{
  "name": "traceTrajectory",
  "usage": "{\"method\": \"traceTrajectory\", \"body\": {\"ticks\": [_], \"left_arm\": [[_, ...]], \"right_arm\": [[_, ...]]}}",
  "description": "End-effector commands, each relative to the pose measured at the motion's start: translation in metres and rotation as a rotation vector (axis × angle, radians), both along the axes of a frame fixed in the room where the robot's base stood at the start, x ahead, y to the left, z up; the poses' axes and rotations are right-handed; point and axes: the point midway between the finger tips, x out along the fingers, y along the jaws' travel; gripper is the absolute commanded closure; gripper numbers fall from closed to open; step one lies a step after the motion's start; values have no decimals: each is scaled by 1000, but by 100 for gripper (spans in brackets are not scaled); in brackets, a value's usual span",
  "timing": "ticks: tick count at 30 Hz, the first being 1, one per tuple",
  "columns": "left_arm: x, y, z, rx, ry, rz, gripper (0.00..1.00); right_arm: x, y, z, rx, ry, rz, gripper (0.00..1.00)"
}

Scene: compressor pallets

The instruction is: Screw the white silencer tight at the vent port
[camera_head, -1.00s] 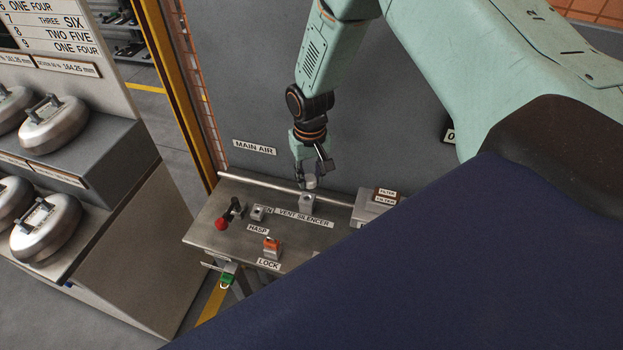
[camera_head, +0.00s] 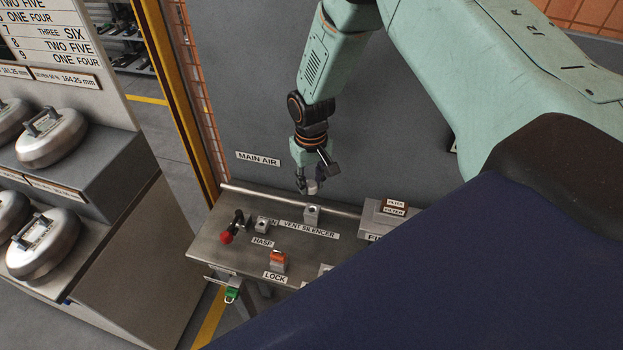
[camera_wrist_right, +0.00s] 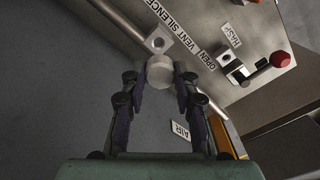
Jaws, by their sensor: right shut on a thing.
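My right gripper (camera_head: 308,187) is shut on the white silencer (camera_head: 312,188), a short pale cylinder. In the right wrist view the silencer (camera_wrist_right: 161,72) sits between the two fingertips of the gripper (camera_wrist_right: 160,80). The vent port (camera_head: 312,214) is a small grey metal block with a hole, beside the "VENT SILENCER" label (camera_head: 308,229). The port also shows in the wrist view (camera_wrist_right: 157,40), just beyond the silencer. The silencer is apart from the port, behind and above it in the head view. My left gripper is not in view.
On the metal bench (camera_head: 225,245) stand a red-knobbed lever (camera_head: 232,229), an orange lock part (camera_head: 278,260) and filter boxes (camera_head: 392,208). A pipe (camera_head: 275,201) runs along its back edge, before a grey wall (camera_head: 240,110).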

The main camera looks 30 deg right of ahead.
Motion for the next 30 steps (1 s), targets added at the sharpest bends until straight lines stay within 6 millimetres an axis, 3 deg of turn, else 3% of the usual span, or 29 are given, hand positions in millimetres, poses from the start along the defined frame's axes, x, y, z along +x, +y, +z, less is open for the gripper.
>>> {"method": "traceTrajectory", "body": {"ticks": [18,30], "left_arm": [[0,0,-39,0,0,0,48],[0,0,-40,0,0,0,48]], "right_arm": [[0,0,-52,0,1,-3,100],[0,0,-54,0,1,-3,100]]}}
